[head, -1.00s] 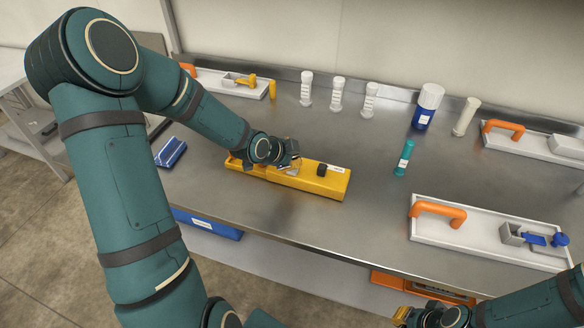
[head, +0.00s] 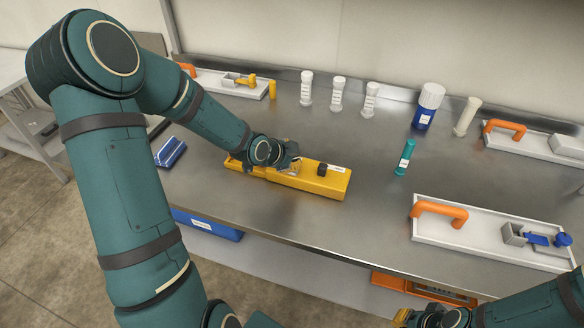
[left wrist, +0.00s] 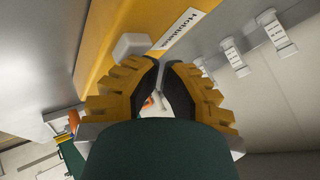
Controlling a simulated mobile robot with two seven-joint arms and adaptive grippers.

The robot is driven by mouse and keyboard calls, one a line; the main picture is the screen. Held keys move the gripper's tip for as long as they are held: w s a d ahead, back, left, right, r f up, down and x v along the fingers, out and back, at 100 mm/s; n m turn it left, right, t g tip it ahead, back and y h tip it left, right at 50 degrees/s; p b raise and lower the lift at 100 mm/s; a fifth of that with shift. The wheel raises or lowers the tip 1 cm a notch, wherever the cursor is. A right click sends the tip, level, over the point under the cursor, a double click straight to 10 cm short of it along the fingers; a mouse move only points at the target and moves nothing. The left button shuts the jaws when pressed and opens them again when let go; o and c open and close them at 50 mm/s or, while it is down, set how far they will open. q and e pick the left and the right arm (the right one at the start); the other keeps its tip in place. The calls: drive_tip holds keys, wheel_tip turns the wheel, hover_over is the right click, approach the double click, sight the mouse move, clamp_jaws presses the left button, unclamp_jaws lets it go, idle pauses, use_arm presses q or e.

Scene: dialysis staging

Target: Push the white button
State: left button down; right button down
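My left gripper (head: 294,160) is low over the middle of the box and hides the button in the head view. Its fingertips (left wrist: 166,64) are together with nothing between them, close beside the white button; contact cannot be told. My right gripper (head: 405,316) is at the bottom edge, mostly cut off.
Trays with orange handles (head: 440,209) lie at right and far left. A blue item (head: 170,153) lies left. The table front is clear.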

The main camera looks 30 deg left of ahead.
use_arm(q)
drive_tip(key=shift+f, duration=0.15)
idle(0.3)
drive_tip(key=shift+r+p, duration=0.35)
drive_tip(key=shift+r, duration=0.3)
wheel_tip(320, 180, up, 6)
drive_tip(key=p, duration=0.5)
idle(0.3)
